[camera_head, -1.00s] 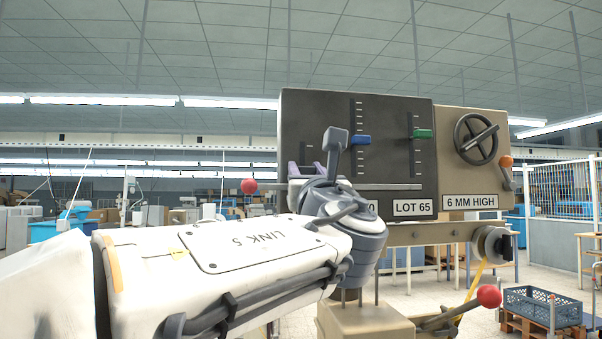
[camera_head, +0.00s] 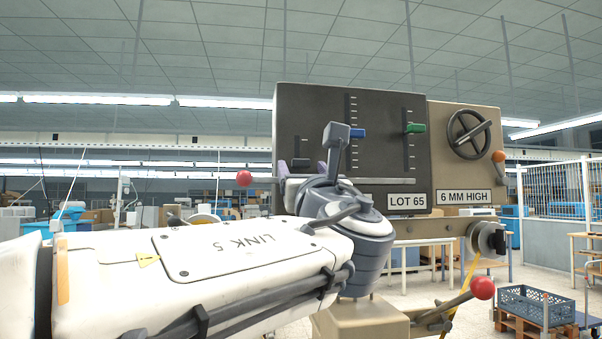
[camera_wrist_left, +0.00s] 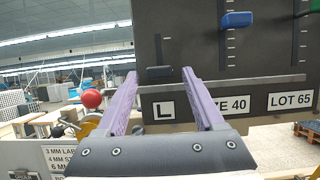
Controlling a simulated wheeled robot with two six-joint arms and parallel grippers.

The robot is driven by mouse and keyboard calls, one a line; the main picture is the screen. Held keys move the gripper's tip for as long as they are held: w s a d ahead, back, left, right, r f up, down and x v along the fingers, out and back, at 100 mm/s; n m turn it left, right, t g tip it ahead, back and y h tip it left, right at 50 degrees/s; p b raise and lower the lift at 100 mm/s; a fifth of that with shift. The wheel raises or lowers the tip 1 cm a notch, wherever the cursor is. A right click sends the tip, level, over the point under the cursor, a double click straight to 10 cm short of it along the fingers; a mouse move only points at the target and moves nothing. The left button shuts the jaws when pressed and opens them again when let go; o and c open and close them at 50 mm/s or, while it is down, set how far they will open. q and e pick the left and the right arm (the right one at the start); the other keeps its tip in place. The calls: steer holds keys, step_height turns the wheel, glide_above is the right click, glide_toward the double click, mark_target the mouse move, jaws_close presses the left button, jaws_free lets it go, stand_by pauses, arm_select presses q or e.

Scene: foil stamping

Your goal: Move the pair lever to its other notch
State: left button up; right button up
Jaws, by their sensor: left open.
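The dark panel (camera_head: 385,110) carries a black slider handle (camera_wrist_left: 159,72) low in its left slot, above a plate marked L (camera_wrist_left: 165,110). I take this black handle for the pair lever, though no label names it. My left gripper (camera_wrist_left: 158,74) is open. In the wrist view its two purple fingers stand on either side of the black handle; I cannot tell whether they touch it. In the head view my left gripper (camera_head: 302,169) is mostly hidden behind my own wrist. My right gripper is not in view.
A blue slider (camera_head: 352,133) and a green slider (camera_head: 414,128) stand right of it. A rod with a red ball (camera_head: 244,178) sticks out left of the panel. The beige panel (camera_head: 478,180) holds a handwheel (camera_head: 468,134) and an orange-knobbed crank (camera_head: 498,157). A red-knobbed lever (camera_head: 482,288) stands lower right.

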arm_select(q)
steer(key=b+v, duration=0.2)
steer(key=v, duration=0.6)
steer(key=shift+b, duration=0.3)
steer(key=shift+w+f, duration=0.15)
